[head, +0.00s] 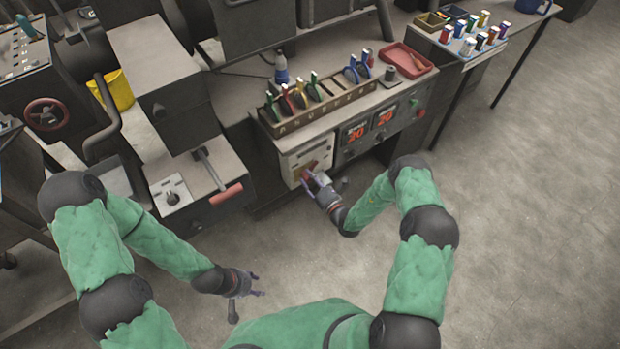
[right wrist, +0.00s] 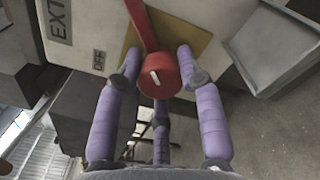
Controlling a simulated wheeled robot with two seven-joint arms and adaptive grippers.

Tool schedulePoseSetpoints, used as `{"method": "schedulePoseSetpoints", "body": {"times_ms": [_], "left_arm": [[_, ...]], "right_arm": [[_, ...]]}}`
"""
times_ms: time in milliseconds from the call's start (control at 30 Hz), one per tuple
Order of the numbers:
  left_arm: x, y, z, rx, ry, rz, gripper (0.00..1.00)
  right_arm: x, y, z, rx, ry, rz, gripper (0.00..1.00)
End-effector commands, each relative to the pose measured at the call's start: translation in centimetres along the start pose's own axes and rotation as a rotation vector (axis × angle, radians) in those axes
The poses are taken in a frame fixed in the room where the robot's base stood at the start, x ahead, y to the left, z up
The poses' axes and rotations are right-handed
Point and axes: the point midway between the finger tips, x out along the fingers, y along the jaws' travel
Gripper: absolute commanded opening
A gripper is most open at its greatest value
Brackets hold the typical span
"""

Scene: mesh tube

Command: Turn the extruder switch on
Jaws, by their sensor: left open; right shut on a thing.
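The panel carries partly cut-off lettering "EXT" and the word "OFF". In the head view the panel (head: 291,163) is on the front of the bench, with the red handle (head: 312,168) partly behind my gripper. My right gripper (head: 312,179) is at the switch; in the right wrist view its purple fingers (right wrist: 160,85) are closed around the red knob. My left gripper (head: 257,285) is open and empty, low over the floor.
Right of the panel are two red number displays (head: 355,132) and a green button (head: 421,113). A rack of pliers (head: 320,108) and a red tray (head: 407,60) stand on the bench above. A grey box with a red-handled lever (head: 226,194) juts out at left. The floor at right is clear.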

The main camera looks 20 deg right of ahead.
Motion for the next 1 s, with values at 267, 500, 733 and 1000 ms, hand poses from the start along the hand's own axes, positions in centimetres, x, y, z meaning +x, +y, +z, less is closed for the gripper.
{"method": "schedulePoseSetpoints", "body": {"times_ms": [267,500,733,1000], "left_arm": [[-0.39,0.14,0.01,0.000,0.000,0.000,0.48],[-0.55,0.20,0.02,0.000,0.000,0.000,0.48],[-0.63,0.23,0.03,0.000,0.000,0.000,0.48],[-0.67,0.24,0.03,0.000,0.000,0.000,0.48]], "right_arm": [[0.07,-0.09,0.20,0.260,-0.003,0.000,0.05],[0.05,-0.11,0.16,0.469,-0.003,0.000,0.05],[0.07,-0.15,0.18,0.620,-0.003,0.000,0.05],[0.06,-0.16,0.14,0.717,-0.003,-0.001,0.05]]}}
